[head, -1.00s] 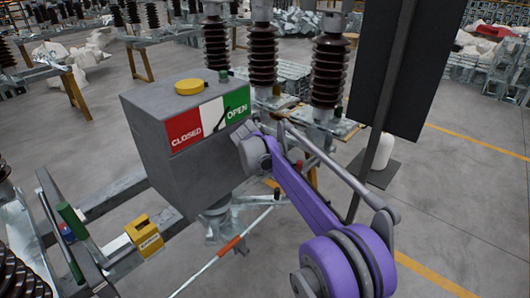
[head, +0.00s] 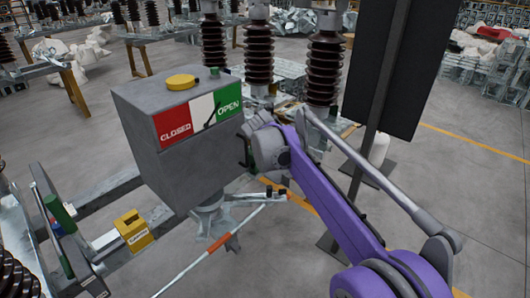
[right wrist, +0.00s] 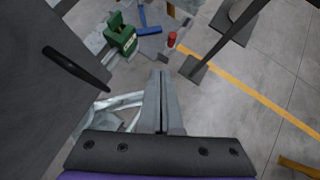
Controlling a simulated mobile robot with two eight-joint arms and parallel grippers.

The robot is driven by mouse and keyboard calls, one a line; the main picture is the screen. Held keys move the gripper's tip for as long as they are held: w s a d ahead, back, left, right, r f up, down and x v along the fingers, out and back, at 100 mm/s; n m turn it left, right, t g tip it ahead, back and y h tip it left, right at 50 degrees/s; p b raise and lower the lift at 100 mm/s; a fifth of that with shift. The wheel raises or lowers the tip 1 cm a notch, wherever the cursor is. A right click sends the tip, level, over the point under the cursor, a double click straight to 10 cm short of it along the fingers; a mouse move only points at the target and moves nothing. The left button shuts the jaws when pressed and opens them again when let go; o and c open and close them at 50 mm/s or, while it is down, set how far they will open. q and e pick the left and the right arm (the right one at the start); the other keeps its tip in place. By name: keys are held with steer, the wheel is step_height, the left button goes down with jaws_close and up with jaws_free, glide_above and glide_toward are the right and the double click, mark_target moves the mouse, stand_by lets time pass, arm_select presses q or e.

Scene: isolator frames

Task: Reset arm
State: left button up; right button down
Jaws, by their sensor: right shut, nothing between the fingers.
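A grey box (head: 170,150) carries a red CLOSED panel (head: 175,131) and a green OPEN panel (head: 229,104), with a white strip between them. A dark pointer (head: 213,116) lies near the edge of white and green. My purple right arm comes in from the right, its wrist just right of the box. In the right wrist view, my right gripper (right wrist: 163,75) is shut and empty, its fingers together. A dark bar (right wrist: 78,69) on a grey surface shows to its left, apart from the fingers. My left gripper is not in view.
A yellow knob (head: 181,82) sits on the box top. A yellow block (head: 134,230) and green cylinder (head: 60,209) are at lower left. A red-and-white rod (head: 222,242) runs below the box. A dark panel (head: 385,65) on a post stands behind my arm. Brown insulators (head: 325,70) stand behind.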

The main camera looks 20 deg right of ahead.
steer(key=s+a+f+m+y, duration=0.1)
steer(key=s+a+f+m, duration=0.15)
steer(key=s+m, duration=0.6)
steer(key=s+a+f+m+y, duration=0.1)
steer(key=s+a+f+m, duration=0.3)
steer(key=s, duration=0.7)
steer(key=s+a+f+m+g+y, duration=0.1)
steer(key=s+a+f+m, duration=0.1)
steer(key=s+f+m, duration=0.3)
steer(key=s+a+f+m+y, duration=0.2)
steer(key=s+f+m, duration=0.4)
steer(key=s+m, duration=0.5)
steer(key=shift+s+a+f+g, duration=0.15)
steer(key=shift+s+a+g, duration=0.25)
steer(key=shift+s+a, duration=0.55)
steer(key=shift+s+d, duration=0.1)
steer(key=shift+d, duration=0.05)
